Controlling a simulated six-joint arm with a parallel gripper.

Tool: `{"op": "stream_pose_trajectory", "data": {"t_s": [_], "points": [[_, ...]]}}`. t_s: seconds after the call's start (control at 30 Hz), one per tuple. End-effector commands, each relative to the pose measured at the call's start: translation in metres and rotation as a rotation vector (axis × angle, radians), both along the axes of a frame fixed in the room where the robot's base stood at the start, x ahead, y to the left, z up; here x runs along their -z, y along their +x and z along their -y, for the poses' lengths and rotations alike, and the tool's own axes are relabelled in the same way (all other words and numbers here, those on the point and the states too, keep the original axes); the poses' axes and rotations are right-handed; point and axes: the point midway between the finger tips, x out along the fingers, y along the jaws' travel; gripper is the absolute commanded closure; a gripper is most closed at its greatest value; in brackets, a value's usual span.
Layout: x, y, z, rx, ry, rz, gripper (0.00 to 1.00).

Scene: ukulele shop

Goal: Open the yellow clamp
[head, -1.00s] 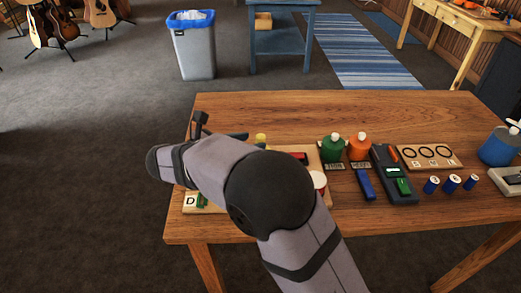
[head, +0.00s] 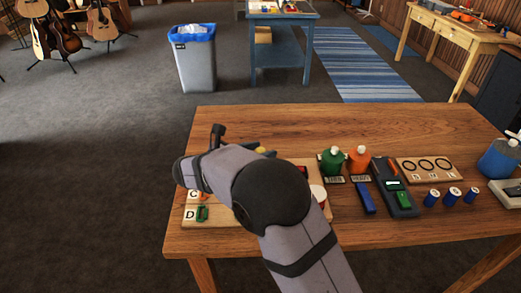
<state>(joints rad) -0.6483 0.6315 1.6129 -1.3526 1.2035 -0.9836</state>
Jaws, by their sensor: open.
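My gripper (head: 250,146) is mostly hidden behind my forearm, over the left part of the wooden table; only dark parts at its end show, and the jaws themselves are not clear. A small yellow piece (head: 263,150) shows just beside it, above my elbow. It may be part of the yellow clamp, but its shape and whether it is touched or held cannot be told. On a light board (head: 190,222) below my forearm, a green clamp (head: 202,213) sits by the letter D and an orange one (head: 203,196) by the letter C. The rest of the board is mostly covered.
Right of my arm stand a green bottle (head: 332,161), an orange bottle (head: 358,160), a dark grey device (head: 396,186) and several blue cylinders. A red-and-white round container (head: 318,194) is close to my elbow. The table's back left surface is clear.

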Motion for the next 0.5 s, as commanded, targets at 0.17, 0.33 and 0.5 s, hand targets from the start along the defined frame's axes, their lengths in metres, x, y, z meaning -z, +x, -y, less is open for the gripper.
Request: {"op": "stream_pose_trajectory", "data": {"t_s": [0.17, 0.33, 0.5], "points": [[0.0014, 0.0025, 0.0020, -0.001, 0.002, 0.000, 0.59], [0.0015, 0.0024, 0.0020, -0.001, 0.002, 0.000, 0.59], [0.0014, 0.0022, 0.0020, -0.001, 0.002, 0.000, 1.00]]}}
